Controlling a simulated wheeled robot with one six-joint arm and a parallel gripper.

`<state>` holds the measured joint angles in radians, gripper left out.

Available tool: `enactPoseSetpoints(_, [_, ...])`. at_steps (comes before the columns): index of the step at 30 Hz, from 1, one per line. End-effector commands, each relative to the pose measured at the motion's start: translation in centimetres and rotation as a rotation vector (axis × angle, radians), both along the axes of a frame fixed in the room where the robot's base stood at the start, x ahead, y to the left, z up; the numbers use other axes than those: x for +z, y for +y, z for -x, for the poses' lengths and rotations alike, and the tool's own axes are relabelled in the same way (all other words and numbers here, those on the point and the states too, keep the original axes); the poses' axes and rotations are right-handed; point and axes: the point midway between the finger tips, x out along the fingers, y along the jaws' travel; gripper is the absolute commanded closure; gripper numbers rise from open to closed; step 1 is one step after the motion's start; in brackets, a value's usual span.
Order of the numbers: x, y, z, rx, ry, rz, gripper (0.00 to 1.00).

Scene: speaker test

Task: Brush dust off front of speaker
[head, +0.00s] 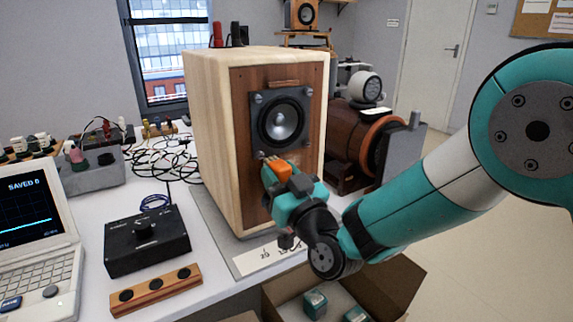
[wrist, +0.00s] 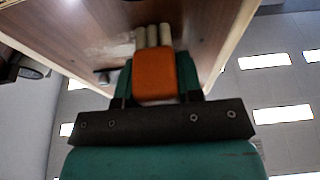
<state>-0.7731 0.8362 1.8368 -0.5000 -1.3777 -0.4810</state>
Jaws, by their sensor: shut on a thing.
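The speaker (head: 214,140) is a tall pale-wood box with a brown wooden front (head: 243,180) and a black-framed round driver (head: 282,122). My gripper (head: 276,174) is in front of its lower front, just below the driver. It is shut on a brush with an orange block (wrist: 155,76) and pale bristle tufts (wrist: 153,35). In the wrist view the bristles point at the wooden front and appear at or very near it; contact is unclear. A whitish dust patch (wrist: 121,49) shows on the front beside the bristles. My gripper hides part of the lower front in the head view.
A black knob box (head: 146,240), a wooden strip with black discs (head: 155,290) and a laptop (head: 35,245) are left of the speaker. A paper label (head: 262,259) lies before it. An open cardboard box (head: 399,290) is below my arm. A brown cylindrical machine (head: 357,140) stands behind right.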

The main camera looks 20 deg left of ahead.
Motion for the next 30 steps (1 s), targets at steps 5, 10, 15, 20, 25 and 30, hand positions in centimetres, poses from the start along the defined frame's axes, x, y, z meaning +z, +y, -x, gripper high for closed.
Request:
enactPoseSetpoints(5, [0.6, 0.8, 1.0, 0.006, -0.002, 0.0, 0.92])
enactPoseSetpoints(10, [0.5, 1.1, 1.4, 0.001, 0.001, 0.0, 0.92])
enactPoseSetpoints(15, [0.4, 1.4, 1.8, -0.001, 0.001, 0.001, 0.92])
enactPoseSetpoints(20, [0.1, 1.5, 2.0, -0.001, -0.001, 0.0, 0.92])
enactPoseSetpoints(25, [0.1, 1.5, 2.0, -0.001, -0.001, 0.0, 0.92])
enactPoseSetpoints(30, [-0.2, 1.2, 2.3, -0.001, -0.002, -0.001, 0.92])
